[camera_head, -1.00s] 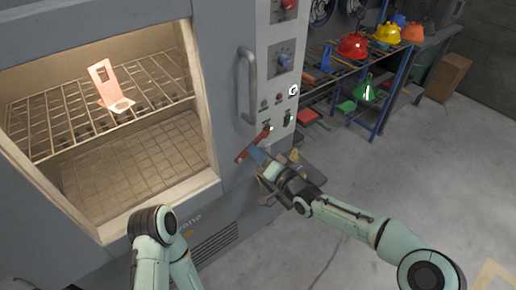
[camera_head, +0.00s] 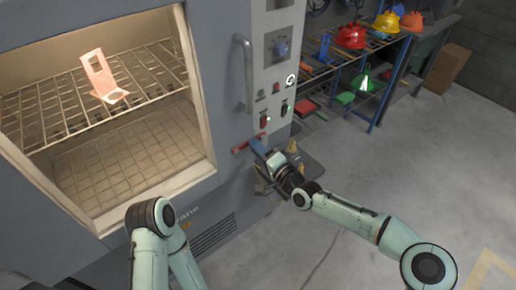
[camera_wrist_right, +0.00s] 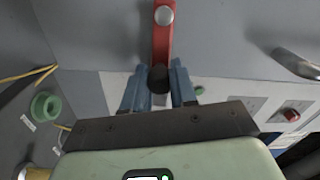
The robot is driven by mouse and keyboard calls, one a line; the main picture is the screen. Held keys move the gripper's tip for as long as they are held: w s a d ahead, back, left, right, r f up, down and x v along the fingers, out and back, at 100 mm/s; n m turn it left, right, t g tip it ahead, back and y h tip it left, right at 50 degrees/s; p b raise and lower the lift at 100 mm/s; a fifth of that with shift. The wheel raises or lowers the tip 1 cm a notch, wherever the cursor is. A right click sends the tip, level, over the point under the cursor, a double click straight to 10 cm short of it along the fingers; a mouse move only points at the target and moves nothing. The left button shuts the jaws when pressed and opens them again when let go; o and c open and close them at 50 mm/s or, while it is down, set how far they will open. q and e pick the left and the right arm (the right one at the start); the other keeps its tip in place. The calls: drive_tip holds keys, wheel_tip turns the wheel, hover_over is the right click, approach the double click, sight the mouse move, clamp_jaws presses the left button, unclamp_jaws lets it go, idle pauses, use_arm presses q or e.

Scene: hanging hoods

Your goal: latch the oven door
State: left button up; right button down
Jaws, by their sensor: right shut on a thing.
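The grey oven door (camera_head: 216,120) has a large window and a vertical bar handle (camera_head: 243,75). It looks flush with the control panel beside it. A red latch lever (camera_head: 240,147) sits low at the door's right edge, tilted slightly up to the right. In the right wrist view the red lever (camera_wrist_right: 162,45) has a silver pivot and a black knob. My right gripper (camera_head: 257,146) is shut on the knob end, with a blue finger on each side. My left arm shows at the bottom, but its gripper is out of view.
A pink bracket (camera_head: 100,78) stands on the wire rack inside the oven. The control panel (camera_head: 280,70) has knobs and switches above my right gripper. A blue shelf (camera_head: 376,100) with coloured helmets stands behind at right.

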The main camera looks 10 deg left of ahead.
drive_tip(key=c, duration=0.9)
unclamp_jaws()
drive_tip(key=v, duration=1.3)
drive_tip(key=shift+d, duration=0.15)
drive_tip(key=shift+s+f, duration=0.1)
drive_tip(key=shift+f, duration=0.05)
